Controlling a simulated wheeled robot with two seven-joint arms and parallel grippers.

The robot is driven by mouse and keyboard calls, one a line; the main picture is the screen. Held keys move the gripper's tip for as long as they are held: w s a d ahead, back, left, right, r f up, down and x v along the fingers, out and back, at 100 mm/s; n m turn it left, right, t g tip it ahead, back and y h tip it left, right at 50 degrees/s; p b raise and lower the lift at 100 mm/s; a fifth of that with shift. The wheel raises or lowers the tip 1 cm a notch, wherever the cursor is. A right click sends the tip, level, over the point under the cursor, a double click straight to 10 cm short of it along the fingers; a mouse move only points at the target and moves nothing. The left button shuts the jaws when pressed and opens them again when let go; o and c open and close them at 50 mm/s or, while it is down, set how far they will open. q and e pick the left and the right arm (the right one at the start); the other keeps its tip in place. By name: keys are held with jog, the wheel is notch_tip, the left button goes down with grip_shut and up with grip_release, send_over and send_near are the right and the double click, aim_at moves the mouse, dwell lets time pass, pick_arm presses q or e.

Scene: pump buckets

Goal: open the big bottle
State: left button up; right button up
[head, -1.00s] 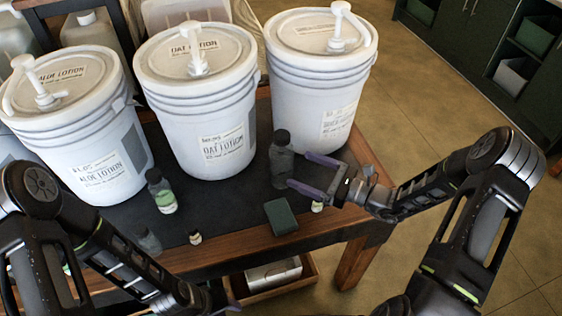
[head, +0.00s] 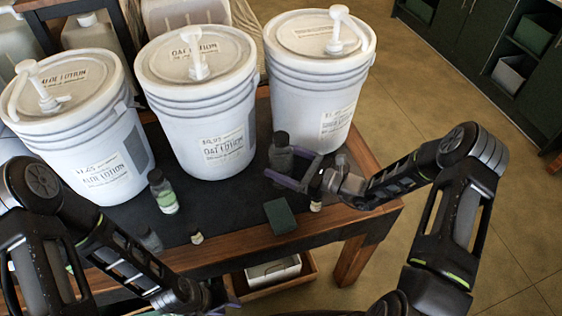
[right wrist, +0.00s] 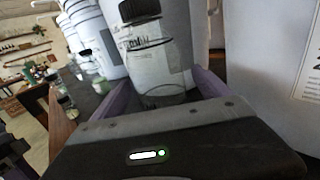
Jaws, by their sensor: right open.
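The big bottle (head: 281,151) is clear with a black ribbed cap. It stands upright on the table in front of the gap between the middle and right buckets. In the right wrist view the bottle (right wrist: 152,62) rises between the two purple fingers. My right gripper (head: 283,166) is open around the bottle's lower body, one finger on each side. I cannot tell whether the fingers touch it. My left gripper (head: 230,296) is low at the front, below the table edge, mostly hidden by its own arm, so its jaws are unclear.
Three white pump buckets stand behind: left (head: 75,120), middle (head: 203,100), right (head: 318,85). A small green-labelled bottle (head: 163,192), a tiny bottle (head: 197,238) and a dark green block (head: 280,216) sit on the dark table (head: 238,211). Another tiny bottle (head: 316,206) is near the right gripper.

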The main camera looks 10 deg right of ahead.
jog(key=shift+w+a, duration=0.35)
jog(key=shift+a, duration=0.05)
jog(key=shift+c, duration=0.5)
jog(key=c, duration=1.4)
